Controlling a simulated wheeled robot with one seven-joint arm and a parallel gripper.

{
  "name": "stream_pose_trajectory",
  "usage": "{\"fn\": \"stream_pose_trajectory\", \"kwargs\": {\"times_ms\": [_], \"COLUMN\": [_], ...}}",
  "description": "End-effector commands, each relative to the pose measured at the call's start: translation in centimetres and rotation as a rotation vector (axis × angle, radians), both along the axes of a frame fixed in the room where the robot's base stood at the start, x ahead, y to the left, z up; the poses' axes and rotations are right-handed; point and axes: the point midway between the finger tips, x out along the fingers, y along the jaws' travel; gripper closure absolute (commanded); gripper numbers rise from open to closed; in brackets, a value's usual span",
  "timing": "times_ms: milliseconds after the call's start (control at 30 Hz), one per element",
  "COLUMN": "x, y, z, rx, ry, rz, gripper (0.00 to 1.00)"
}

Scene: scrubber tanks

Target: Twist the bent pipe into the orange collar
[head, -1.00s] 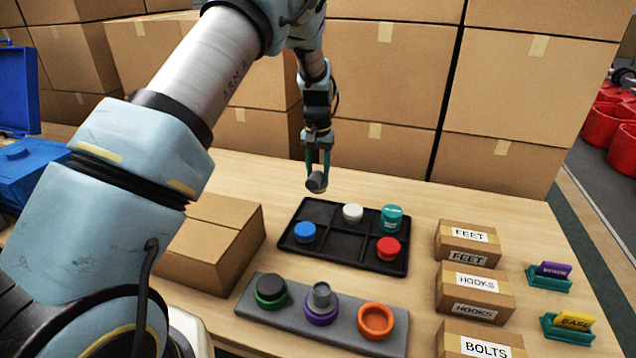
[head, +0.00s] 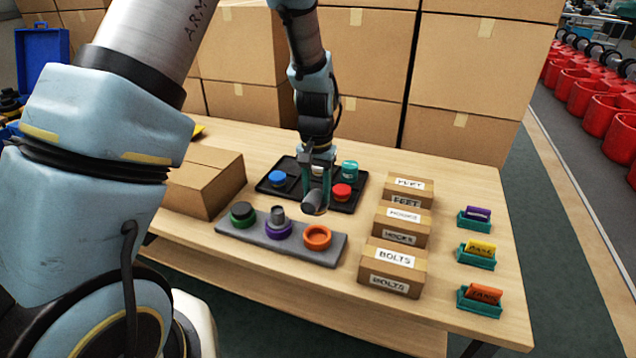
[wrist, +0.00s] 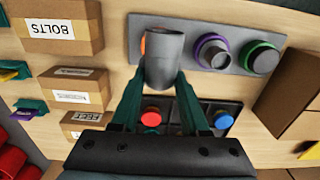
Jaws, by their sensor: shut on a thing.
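My gripper (head: 316,186) is shut on the grey bent pipe (head: 313,203), which hangs at the fingertips above the table, between the black tray and the grey plate. The pipe also shows between the fingers in the wrist view (wrist: 164,62). The orange collar (head: 317,237) sits at the right end of the grey plate, open at the top and empty. The pipe is apart from it, above and behind it. In the wrist view the pipe hides most of the orange collar, leaving a sliver (wrist: 143,43) at its left edge.
The grey plate (head: 296,250) also bears a purple collar (head: 279,229) with a grey pipe piece and a green collar (head: 243,214) with a dark top. A black tray (head: 264,188) holds several coloured caps. Labelled cardboard boxes (head: 394,262) stand right of the plate.

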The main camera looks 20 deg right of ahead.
Motion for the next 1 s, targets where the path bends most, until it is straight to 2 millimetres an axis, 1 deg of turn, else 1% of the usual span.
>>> {"fn": "stream_pose_trajectory", "kwargs": {"times_ms": [267,467,733,900,1000], "x": [-0.3,-0.3,-0.2,-0.2,-0.2], "y": [0.1,0.1,0.1,0.1,0.1], "z": [-0.8,-2.3,-4.9,-5.8,-6.0], "rx": [0.0,0.0,0.0,0.001,0.0], "ry": [0.0,0.0,0.0,0.001,0.0], "rz": [-0.001,-0.001,0.0,-0.001,-0.001], "gripper": [1.0,1.0,1.0,1.0,1.0]}}
